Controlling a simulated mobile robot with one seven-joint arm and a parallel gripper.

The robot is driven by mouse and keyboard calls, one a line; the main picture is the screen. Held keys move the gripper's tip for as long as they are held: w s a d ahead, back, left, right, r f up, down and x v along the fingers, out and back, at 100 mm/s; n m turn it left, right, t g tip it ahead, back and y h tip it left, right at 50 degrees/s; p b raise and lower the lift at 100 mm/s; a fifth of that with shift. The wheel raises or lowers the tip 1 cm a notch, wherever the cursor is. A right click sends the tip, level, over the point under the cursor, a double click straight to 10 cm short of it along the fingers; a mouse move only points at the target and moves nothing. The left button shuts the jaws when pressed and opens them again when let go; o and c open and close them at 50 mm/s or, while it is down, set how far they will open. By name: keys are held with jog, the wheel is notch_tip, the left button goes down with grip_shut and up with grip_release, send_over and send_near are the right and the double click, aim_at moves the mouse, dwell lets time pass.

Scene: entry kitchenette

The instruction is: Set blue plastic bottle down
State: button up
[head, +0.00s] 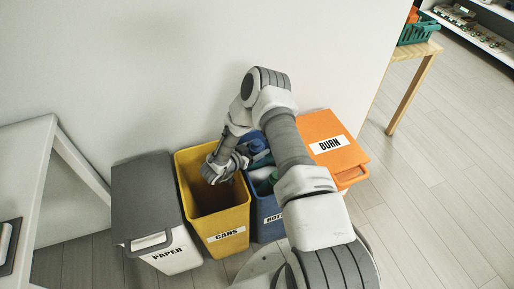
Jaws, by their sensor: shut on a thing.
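My gripper (238,166) is low over the bins, at the border between the yellow CANS bin (227,222) and the blue bin (268,222). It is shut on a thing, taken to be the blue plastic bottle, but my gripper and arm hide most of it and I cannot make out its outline. Blue shows just right of the gripper, and I cannot tell bottle from bin lid there. The blue bin's label is partly covered by my arm, and something greenish shows inside its opening. The yellow bin is open and its visible inside looks empty.
A white PAPER bin (176,252) with a closed grey lid stands at the left, and an orange BURN bin (328,140) with its lid down at the right. A white table (30,150) is far left. A wooden table (410,90) holds a green basket (418,32).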

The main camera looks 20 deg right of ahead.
jog(key=shift+f, duration=0.2)
jog(key=o, duration=1.3)
